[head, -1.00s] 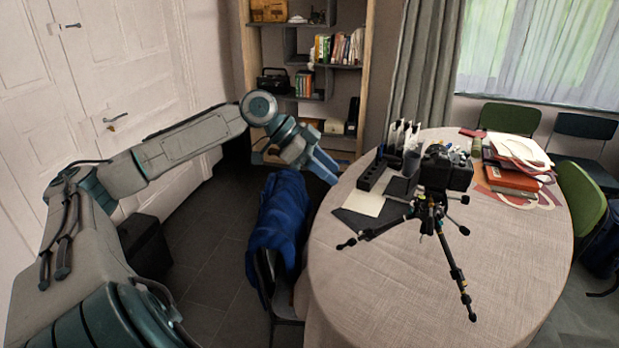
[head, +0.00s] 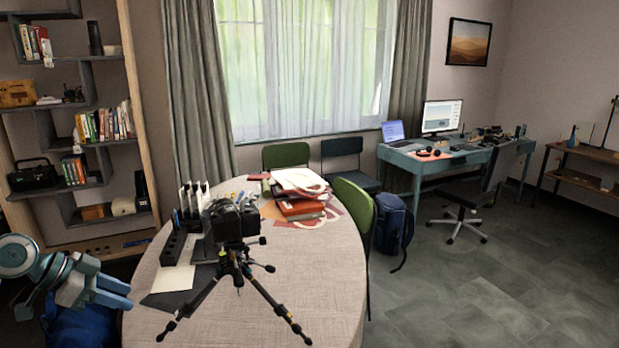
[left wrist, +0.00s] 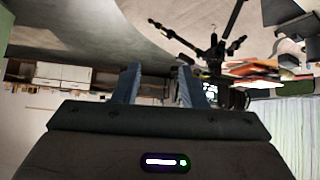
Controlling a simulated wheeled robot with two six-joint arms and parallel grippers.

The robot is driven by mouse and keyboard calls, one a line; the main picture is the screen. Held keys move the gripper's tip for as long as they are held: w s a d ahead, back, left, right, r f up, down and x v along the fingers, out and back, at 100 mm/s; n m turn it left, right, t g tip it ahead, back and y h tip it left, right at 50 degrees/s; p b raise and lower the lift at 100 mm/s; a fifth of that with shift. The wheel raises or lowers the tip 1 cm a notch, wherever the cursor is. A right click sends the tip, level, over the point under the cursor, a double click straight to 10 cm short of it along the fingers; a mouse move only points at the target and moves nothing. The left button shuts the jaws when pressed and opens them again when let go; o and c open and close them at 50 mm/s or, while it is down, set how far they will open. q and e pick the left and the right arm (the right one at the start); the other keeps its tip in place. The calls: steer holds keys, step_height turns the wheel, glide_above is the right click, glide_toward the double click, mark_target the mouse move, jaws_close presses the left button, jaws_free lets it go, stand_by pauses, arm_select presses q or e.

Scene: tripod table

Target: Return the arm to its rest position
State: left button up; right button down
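My left gripper (head: 114,291) is at the lower left of the head view, beside the left edge of the round table. Its two blue-grey fingers point right, with nothing between them. In the left wrist view, the fingers of the left gripper (left wrist: 158,84) stand apart, with a clear gap. Most of the left arm is cut off by the frame edge. My right gripper is in neither view. A black camera (head: 235,220) on a small tripod (head: 236,266) stands on the table, apart from the left gripper.
The round table (head: 320,290) has a cloth and carries books (head: 300,205) and a black organizer (head: 174,243). A bookshelf (head: 140,130) stands behind. The floor at right is open.

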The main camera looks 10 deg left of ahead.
arm_select(q)
steer(key=s+d+f+n+y, duration=0.1)
steer(key=s+d+f, duration=0.25)
steer(key=f, duration=0.35)
steer(key=s+d+f+g+y, duration=0.1)
steer(key=s+d+f, duration=0.25)
steer(key=f, duration=0.45)
steer(key=s+d+f+n, duration=0.1)
steer(key=s+d+f, duration=0.25)
steer(key=f, duration=0.35)
steer(key=s+d+f+n+g+y, duration=0.1)
steer(key=s+d+f+n+y, duration=0.25)
steer(key=s, duration=0.45)
steer(key=s+d+f+n+y, duration=0.2)
steer(key=s+n+y, duration=0.15)
steer(key=s, duration=0.45)
step_height(320, 180, down, 29)
steer(key=a+g+h, duration=0.1)
steer(key=a, duration=0.2)
steer(key=s+f+g, duration=0.1)
steer(key=s+f, duration=1.7)
steer(key=f, duration=0.2)
steer(key=shift+s+a+f, duration=0.15)
steer(key=shift+a, duration=0.3)
